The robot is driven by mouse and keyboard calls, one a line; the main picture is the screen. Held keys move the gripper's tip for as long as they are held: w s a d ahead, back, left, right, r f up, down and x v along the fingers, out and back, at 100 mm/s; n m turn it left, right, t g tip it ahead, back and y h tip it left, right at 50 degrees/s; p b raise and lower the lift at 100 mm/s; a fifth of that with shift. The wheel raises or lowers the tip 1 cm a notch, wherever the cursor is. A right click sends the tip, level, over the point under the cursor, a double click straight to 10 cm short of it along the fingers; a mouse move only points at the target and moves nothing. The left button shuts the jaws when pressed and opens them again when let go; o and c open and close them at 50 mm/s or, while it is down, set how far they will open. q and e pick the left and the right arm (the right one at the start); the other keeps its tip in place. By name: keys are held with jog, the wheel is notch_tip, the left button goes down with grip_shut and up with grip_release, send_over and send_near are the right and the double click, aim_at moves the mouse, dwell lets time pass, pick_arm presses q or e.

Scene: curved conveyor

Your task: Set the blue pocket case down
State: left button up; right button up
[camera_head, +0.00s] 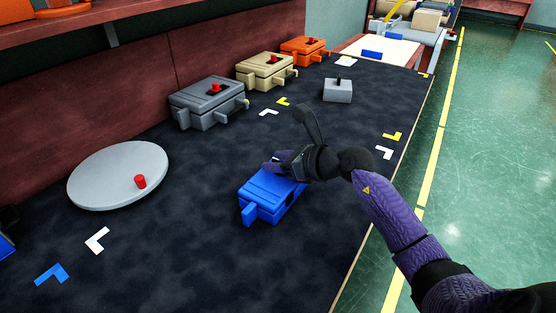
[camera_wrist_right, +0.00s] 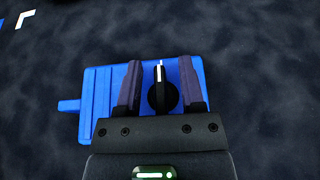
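The blue pocket case (camera_head: 262,190) rests flat on the dark mat, near the middle of the head view. In the right wrist view the case (camera_wrist_right: 102,98) lies beneath my fingers, with a black knob (camera_wrist_right: 161,97) with a white mark on its top. My right gripper (camera_head: 281,165) is low over the case's far right part and hides some of it. In the wrist view its two fingers (camera_wrist_right: 160,66) stand apart on either side of the knob, with a gap on both sides. I cannot make out my left gripper.
Grey (camera_head: 205,103), beige (camera_head: 266,71) and orange (camera_head: 304,50) cases stand along the back wall. A grey block (camera_head: 338,91) stands beyond my right gripper. A round grey disc (camera_head: 115,172) with a red knob (camera_head: 140,181) is at left. The mat (camera_head: 190,250) in front is mostly clear.

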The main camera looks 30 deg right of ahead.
jog(key=shift+r, duration=0.25)
jog(key=p+v, duration=0.4)
jog(key=v, duration=0.8)
dwell(0.5)
dwell(0.4)
